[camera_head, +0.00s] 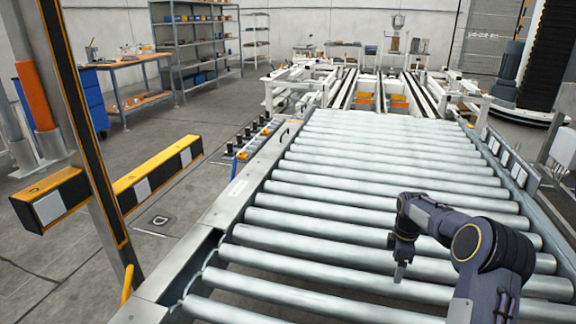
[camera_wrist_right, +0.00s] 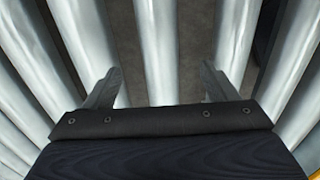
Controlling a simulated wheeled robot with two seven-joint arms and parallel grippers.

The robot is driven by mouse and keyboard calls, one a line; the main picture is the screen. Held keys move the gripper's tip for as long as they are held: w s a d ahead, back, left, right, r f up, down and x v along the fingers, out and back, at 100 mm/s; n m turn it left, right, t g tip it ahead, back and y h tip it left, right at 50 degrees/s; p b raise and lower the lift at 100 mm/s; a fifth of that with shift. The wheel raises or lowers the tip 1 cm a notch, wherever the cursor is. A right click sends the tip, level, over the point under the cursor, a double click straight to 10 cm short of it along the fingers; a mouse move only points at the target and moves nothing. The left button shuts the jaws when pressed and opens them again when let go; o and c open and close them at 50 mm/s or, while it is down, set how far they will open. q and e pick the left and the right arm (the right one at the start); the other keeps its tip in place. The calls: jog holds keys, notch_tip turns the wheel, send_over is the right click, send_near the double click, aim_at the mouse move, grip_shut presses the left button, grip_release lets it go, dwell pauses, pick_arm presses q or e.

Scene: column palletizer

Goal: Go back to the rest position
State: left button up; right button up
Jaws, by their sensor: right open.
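My right gripper (camera_head: 400,270) is above the lower right part of the roller conveyor (camera_head: 330,220), with its arm coming in from the lower right. In the right wrist view my right gripper (camera_wrist_right: 160,88) has its two fingers spread wide apart. Nothing is between the fingers; only metal rollers (camera_wrist_right: 158,40) and dark gaps show beyond them. The height of the fingertips above the rollers is hard to tell. My left gripper is not in view.
The rollers carry no load. A post with black and orange edging (camera_head: 90,130) and a yellow-black barrier (camera_head: 158,170) stand at the left. A workbench (camera_head: 135,62) and shelves (camera_head: 195,45) are behind. Conveyor machinery (camera_head: 375,90) lies at the far end.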

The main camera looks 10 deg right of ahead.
jog(key=s+a+r+m+t+y, duration=0.1)
jog(key=s+a+r+m+t, duration=0.15)
jog(key=s+a+r, duration=0.45)
jog(key=s+a+r+m+t, duration=0.1)
jog(key=s+a+r+m, duration=0.35)
jog(key=r, duration=0.45)
jog(key=s+a+f+m+t+y, duration=0.1)
jog(key=s+a+m, duration=0.2)
jog(key=s+a, duration=0.55)
jog(key=s+a+f+m+t+y, duration=0.15)
jog(key=s+a+m, duration=0.35)
jog(key=s, duration=0.7)
notch_tip(320, 180, up, 20)
jog(key=n+p, duration=0.1)
jog(key=p, duration=1.8)
jog(key=shift+a+f, duration=0.15)
jog(key=shift+a, duration=0.1)
